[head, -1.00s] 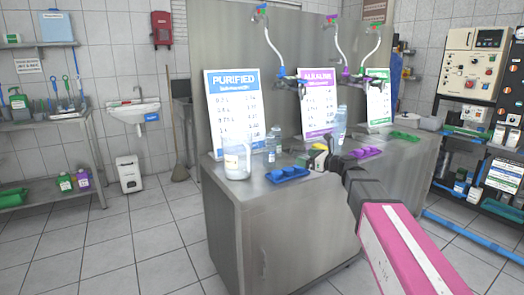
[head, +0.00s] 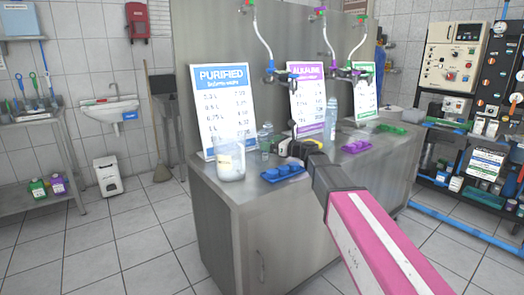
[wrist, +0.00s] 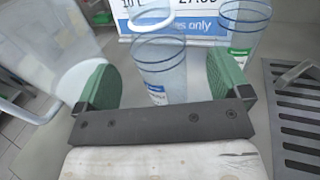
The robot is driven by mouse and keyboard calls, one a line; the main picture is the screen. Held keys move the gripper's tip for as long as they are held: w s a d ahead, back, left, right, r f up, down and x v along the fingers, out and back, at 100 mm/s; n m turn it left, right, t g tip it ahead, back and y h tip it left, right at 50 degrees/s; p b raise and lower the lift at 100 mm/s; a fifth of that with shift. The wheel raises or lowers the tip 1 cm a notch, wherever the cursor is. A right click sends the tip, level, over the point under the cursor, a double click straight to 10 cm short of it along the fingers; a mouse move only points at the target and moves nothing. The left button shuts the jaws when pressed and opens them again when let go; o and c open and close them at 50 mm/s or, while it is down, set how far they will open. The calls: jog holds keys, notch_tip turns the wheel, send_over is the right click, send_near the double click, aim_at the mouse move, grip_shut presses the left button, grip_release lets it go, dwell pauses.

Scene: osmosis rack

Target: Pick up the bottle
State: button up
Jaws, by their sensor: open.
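A clear bottle (wrist: 160,68) with a blue-and-white label stands between my gripper's green finger pads in the wrist view, with a gap on either side. My gripper (wrist: 165,82) is open and holds nothing. A second clear bottle (wrist: 243,32) with a green label stands behind and to the right. In the head view my gripper (head: 288,147) is over the steel counter, just right of small clear bottles (head: 265,140) in front of the signs. The dark gripper bar hides the near bottle's lower part in the wrist view.
A translucent white tub (head: 230,160) stands left of the bottles; it is close to the left finger in the wrist view (wrist: 55,60). A blue tray (head: 283,173) lies in front on the steel counter (head: 240,192). A tall bottle (head: 331,118) stands farther right. A slotted grate (wrist: 300,115) is at right.

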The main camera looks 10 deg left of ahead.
jog(key=shift+x, duration=2.65)
jog(key=shift+s+r, duration=0.15)
jog(key=c, duration=1)
